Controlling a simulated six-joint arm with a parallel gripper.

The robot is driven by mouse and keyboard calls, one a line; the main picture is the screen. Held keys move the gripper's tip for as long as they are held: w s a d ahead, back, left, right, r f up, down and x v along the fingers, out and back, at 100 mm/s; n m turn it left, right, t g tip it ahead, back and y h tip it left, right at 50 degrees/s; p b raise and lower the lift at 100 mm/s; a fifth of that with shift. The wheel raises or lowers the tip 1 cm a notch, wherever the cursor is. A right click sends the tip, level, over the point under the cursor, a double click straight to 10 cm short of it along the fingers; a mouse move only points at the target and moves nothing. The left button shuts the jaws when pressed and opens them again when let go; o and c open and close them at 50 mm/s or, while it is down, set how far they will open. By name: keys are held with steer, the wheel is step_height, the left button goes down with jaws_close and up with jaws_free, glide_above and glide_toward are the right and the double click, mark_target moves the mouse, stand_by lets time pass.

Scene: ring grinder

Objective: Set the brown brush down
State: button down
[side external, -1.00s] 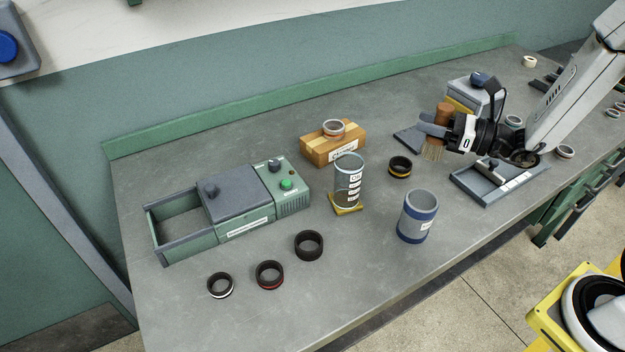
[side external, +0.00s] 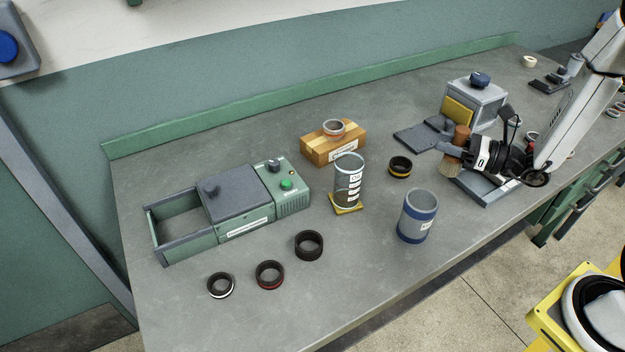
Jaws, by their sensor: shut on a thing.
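The brown brush (side external: 461,136) has a brown handle at the top and pale bristles (side external: 449,168) below. It is upright in my gripper (side external: 456,148), which is shut on it. The bristles hang at the left end of a grey tray (side external: 489,195) near the front edge of the bench. I cannot tell whether the bristles touch the tray or the bench. My gripper and arm hide much of the tray.
A grey box machine with a yellow panel (side external: 457,111) stands behind the brush. A black ring with a yellow band (side external: 400,167) and a blue-and-grey cup (side external: 418,216) stand to the left. A wooden block (side external: 319,149) is farther left. Bench between ring and tray is clear.

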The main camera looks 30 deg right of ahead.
mark_target(440, 168)
steer(key=shift+f, duration=0.35)
steer(key=shift+f, duration=2.2)
steer(key=shift+f, duration=1.8)
steer(key=shift+f, duration=0.15)
steer(key=shift+c, duration=1.8)
jaws_free()
